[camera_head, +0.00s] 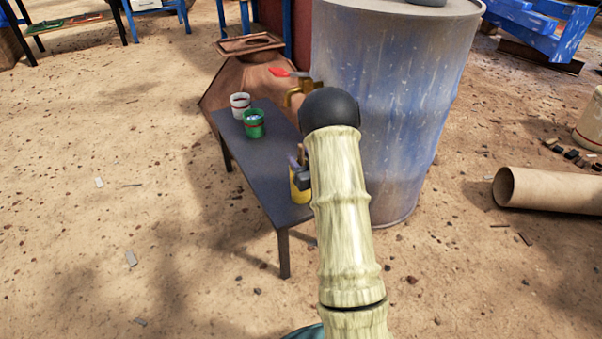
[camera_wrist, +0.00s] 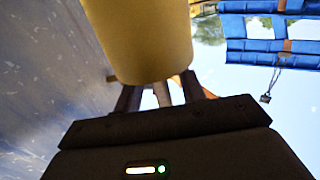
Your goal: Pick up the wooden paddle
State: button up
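I cannot make out the wooden paddle for certain. A yellow container (camera_head: 299,192) stands at the right edge of the dark bench (camera_head: 262,172), partly behind my arm. Thin brown and grey pieces (camera_head: 301,157) stick up from it, too small to identify. My gripper is hidden or not distinct in the head view. In the wrist view, the dark fingers of my gripper (camera_wrist: 158,96) show at the centre. A large yellow cylinder (camera_wrist: 140,40) covers their tips. I cannot tell whether they touch it or hold anything.
A white pot (camera_head: 240,104) and a green pot (camera_head: 254,125) stand at the bench's far end. A large blue barrel (camera_head: 400,110) stands close on the right. A cardboard tube (camera_head: 550,190) lies on the ground at right. Sandy ground is open at left.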

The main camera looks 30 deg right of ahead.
jog(key=shift+w, duration=0.85)
jog(key=shift+a, duration=0.1)
grip_shut()
